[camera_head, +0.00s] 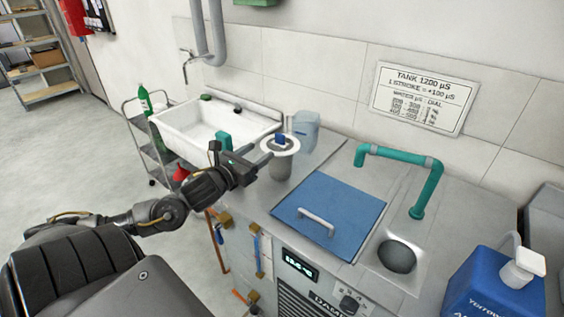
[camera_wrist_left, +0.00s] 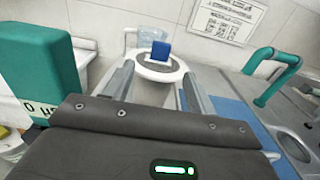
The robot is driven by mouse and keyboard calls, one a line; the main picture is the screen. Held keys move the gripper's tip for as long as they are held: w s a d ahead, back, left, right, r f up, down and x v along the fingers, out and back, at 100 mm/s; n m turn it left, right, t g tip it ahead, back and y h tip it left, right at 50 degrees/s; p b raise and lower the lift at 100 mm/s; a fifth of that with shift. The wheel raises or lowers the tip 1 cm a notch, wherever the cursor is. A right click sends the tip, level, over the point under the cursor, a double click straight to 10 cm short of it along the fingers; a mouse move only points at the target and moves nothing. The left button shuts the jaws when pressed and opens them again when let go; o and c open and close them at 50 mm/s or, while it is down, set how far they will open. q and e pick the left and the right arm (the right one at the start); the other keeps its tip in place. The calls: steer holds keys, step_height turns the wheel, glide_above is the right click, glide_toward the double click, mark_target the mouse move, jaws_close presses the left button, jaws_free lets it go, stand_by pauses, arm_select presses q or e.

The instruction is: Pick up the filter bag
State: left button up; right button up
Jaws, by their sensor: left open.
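The filter bag, as far as I can tell, is the piece with a white ring rim (camera_head: 292,149), a blue tab on top and a grey body below. It is upright at the left end of the counter, by the sink. In the left wrist view its white ring (camera_wrist_left: 149,72) and blue tab show ahead, between my fingers. My left gripper (camera_head: 258,158) is open and empty, just left of the ring; its fingers (camera_wrist_left: 157,88) point towards it. I cannot tell whether they touch it. My right gripper is in neither view.
A teal block (camera_wrist_left: 40,70) is close on the left of my left gripper. A clear jug (camera_head: 305,129) stands behind the ring. A blue lid (camera_head: 335,205) with a handle, a teal pipe (camera_head: 400,158) and a blue canister (camera_head: 490,290) are to the right. A white sink (camera_head: 190,140) is left.

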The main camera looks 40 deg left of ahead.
mark_target(279, 138)
arm_select(q)
steer(key=w+p, duration=0.1)
steer(key=w, duration=0.3)
steer(key=shift+r, duration=0.2)
steer(key=w+p, duration=0.1)
steer(key=w, duration=0.2)
steer(key=shift+w+r, duration=0.1)
steer(key=shift+w, duration=0.1)
steer(key=shift+w+p, duration=0.3)
steer(key=shift+w, duration=0.15)
steer(key=shift+c, duration=0.6)
jaws_close()
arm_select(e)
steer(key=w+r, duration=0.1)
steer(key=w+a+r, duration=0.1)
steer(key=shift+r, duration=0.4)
